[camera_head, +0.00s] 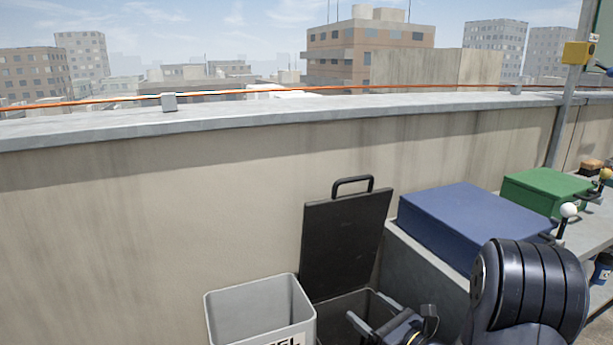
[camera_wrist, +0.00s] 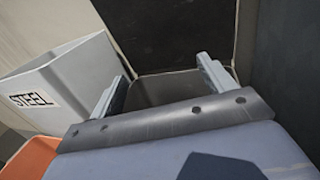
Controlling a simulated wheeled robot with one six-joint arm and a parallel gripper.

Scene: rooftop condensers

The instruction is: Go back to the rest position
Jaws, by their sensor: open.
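My gripper (camera_head: 368,307) is low in the head view, over the dark bin (camera_head: 340,308) with the raised lid. In the wrist view my gripper (camera_wrist: 160,72) has its two pale fingers apart, with nothing between them. The fingers point toward the open bin (camera_wrist: 180,88), whose inside shows between and beyond them. Whether the fingertips are inside its rim I cannot tell. The bin's black lid (camera_head: 343,243) stands up and leans back near the wall, handle at the top.
A grey bin (camera_head: 258,312), labelled STEEL in the wrist view (camera_wrist: 65,85), stands left of the dark bin. An orange bin (camera_wrist: 30,160) edges in below it. A blue box (camera_head: 470,222), a green box (camera_head: 545,190) and a white-knobbed lever (camera_head: 568,210) stand right. A parapet (camera_head: 200,215) runs behind.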

